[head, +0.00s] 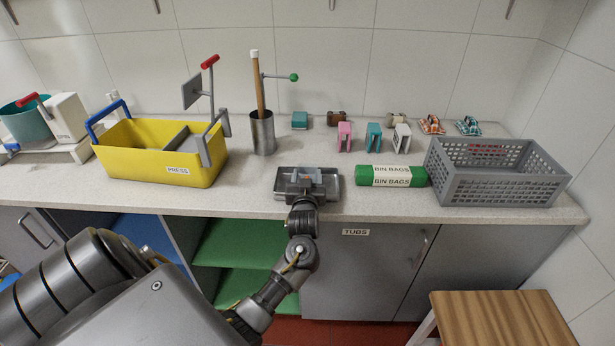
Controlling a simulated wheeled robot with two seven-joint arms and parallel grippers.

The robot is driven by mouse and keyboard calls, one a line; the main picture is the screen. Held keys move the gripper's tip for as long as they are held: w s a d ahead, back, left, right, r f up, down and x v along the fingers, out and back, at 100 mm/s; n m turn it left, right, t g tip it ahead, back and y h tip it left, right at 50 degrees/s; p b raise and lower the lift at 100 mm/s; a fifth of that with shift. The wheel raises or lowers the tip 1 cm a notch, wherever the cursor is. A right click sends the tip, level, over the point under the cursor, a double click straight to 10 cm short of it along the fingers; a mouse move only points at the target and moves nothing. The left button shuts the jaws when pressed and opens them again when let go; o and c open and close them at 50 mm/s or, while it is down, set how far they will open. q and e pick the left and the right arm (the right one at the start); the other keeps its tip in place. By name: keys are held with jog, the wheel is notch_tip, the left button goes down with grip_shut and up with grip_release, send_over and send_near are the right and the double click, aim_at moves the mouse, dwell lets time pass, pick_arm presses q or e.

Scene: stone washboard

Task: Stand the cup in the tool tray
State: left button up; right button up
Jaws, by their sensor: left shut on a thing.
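A shallow steel tray (336,186) lies on the counter near its front edge. My left gripper (306,178) is over this tray, pointing away from me. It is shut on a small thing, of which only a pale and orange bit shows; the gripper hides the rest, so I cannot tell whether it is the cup. A tall steel cup-shaped holder (262,137) stands upright behind and left of the tray, with a wooden stick and a green-tipped rod in it. My right gripper is not in view.
A yellow tote (150,170) marked PRESS stands left. A green roll of bin bags (391,176) lies close right of the tray, then a grey basket (495,190). Several small clips and blocks stand behind. A wooden stool (500,318) is at lower right.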

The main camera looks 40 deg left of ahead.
pick_arm(q)
jog(key=shift+f, duration=0.15)
jog(key=o, duration=1)
jog(key=b+v, duration=0.1)
jog(key=v, duration=1.1)
jog(key=shift+r+b, duration=0.2)
jog(key=shift+b, duration=0.15)
